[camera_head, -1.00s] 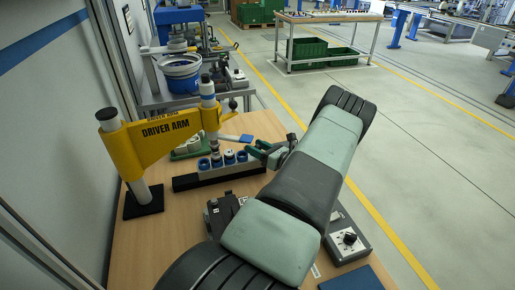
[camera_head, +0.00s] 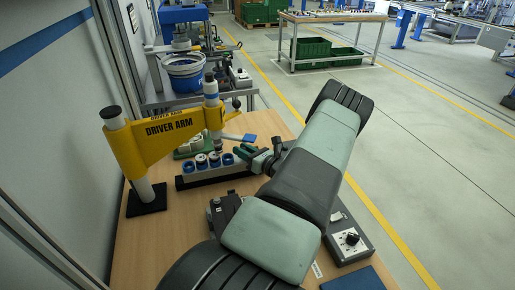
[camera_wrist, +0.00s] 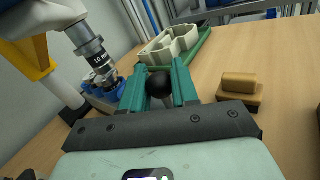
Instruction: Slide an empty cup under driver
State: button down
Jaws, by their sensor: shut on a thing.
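The yellow driver arm (camera_head: 165,138) stands at the table's left on a post. Its upright driver (camera_head: 212,98) hangs over a row of blue-rimmed cups (camera_head: 201,161) in a pale slide on a dark rail (camera_head: 207,179). The driver's lower end appears above the third cup from the left; exact alignment is unclear. My gripper (camera_head: 245,152) is at the row's right end. In the wrist view its green fingers (camera_wrist: 159,86) are shut on a black round knob (camera_wrist: 160,84). The driver (camera_wrist: 95,52) and blue cups (camera_wrist: 106,92) show left there. Cup contents are too small to tell.
A green tray with pale compartments (camera_wrist: 170,44) lies behind the rail. A brown block (camera_wrist: 239,88) is right of my gripper. A control box with a dial (camera_head: 349,240) sits at the table's right edge. My arm hides much of the table.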

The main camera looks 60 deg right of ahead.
aim_at(235, 160)
jog(key=shift+w+a, duration=1.2)
jog(key=shift+a, duration=0.05)
jog(key=c, duration=0.9)
grip_release()
jog(key=shift+s, duration=0.1)
